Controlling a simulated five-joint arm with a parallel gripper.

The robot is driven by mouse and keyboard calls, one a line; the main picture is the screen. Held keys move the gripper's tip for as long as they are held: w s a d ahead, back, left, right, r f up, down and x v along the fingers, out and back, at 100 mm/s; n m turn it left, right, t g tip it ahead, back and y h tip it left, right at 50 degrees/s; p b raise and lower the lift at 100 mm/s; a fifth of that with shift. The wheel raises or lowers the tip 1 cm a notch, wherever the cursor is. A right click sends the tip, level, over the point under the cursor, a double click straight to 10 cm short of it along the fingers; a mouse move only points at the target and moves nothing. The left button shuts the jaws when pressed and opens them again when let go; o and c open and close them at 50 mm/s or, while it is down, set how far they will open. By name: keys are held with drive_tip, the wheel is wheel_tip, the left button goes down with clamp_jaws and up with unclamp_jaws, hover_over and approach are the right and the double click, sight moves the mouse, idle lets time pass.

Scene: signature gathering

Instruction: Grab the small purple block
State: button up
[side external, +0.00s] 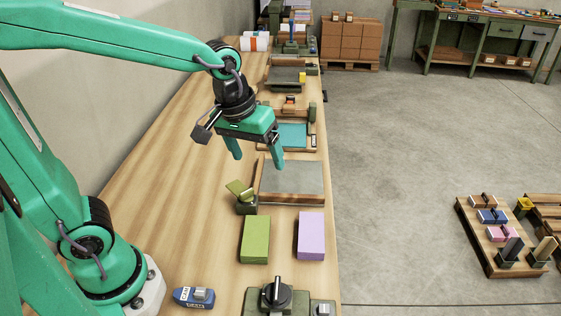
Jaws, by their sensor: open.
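A purple block (311,236) lies on the wooden bench near its right edge, in the side external view. A green block (255,239) of similar size lies just to its left, with a narrow gap between them. My gripper (258,160) is above the bench, farther back and to the left of the purple block. Its two green fingers are spread apart and point down. Nothing is between them, and they are clear of both blocks. The purple block's top and front are in plain sight.
A grey slab in a wooden frame (291,182) lies behind the blocks. A small green holder (246,206) stands behind the green block. A dark knob device (277,295) and a blue tool (194,297) are at the front. The bench's left side (185,160) is clear.

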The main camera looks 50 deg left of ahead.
drive_tip(key=w+d+f+n+g, duration=0.2)
drive_tip(key=w+d+f+n, duration=0.1)
drive_tip(key=w+d+f, duration=0.25)
drive_tip(key=n+g, duration=0.1)
drive_tip(key=n, duration=0.1)
hover_over(312, 230)
drive_tip(key=f, duration=0.7)
drive_tip(key=shift+s+d, duration=0.15)
drive_tip(key=shift+d, duration=0.05)
drive_tip(key=shift+f, duration=0.1)
drive_tip(key=shift+f, duration=1.25)
drive_tip(key=shift+f, duration=0.1)
drive_tip(key=shift+a+f, duration=0.2)
drive_tip(key=shift+f, duration=2.3)
drive_tip(key=c, duration=1.1)
